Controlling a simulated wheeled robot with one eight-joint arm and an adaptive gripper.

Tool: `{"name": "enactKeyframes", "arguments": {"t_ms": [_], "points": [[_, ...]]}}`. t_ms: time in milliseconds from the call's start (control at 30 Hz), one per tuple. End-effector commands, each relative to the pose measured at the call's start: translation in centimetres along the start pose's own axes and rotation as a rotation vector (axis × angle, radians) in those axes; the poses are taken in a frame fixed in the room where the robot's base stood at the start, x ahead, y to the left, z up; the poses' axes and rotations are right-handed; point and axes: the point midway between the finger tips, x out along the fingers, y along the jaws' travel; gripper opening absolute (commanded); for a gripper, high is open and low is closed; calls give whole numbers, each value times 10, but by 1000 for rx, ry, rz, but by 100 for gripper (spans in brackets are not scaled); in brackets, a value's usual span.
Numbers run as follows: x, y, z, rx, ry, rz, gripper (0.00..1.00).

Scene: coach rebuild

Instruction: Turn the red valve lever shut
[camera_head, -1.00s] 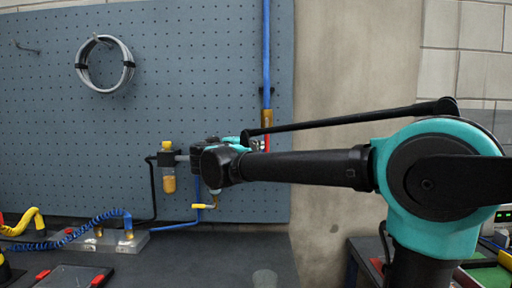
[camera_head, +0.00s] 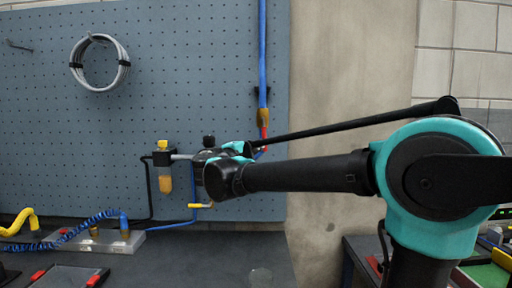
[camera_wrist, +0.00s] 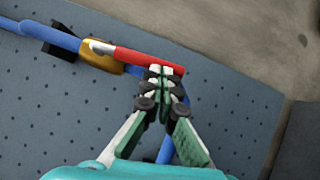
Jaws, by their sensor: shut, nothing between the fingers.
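The red valve lever (camera_wrist: 145,58) shows in the wrist view, running from the brass valve body (camera_wrist: 100,60) toward the right, roughly along the blue pipe. In the head view a short piece of the red lever (camera_head: 264,131) shows below the brass valve (camera_head: 263,116). My gripper (camera_wrist: 162,76) is shut with nothing between its fingers. Its tips overlap the free end of the lever in the wrist view; I cannot tell whether they touch it. In the head view my arm hides the fingers.
The blue pipe (camera_head: 262,50) runs down the pegboard (camera_head: 190,60). A coiled grey hose (camera_head: 100,62) hangs higher up. A dark bench (camera_head: 200,260) lies below.

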Motion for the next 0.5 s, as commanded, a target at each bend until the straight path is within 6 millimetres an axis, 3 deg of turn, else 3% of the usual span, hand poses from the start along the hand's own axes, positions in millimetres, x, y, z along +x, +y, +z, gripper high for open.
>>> {"name": "enactKeyframes", "arguments": {"t_ms": [500], "points": [[22,-8,34,-347,-5,230,0]]}}
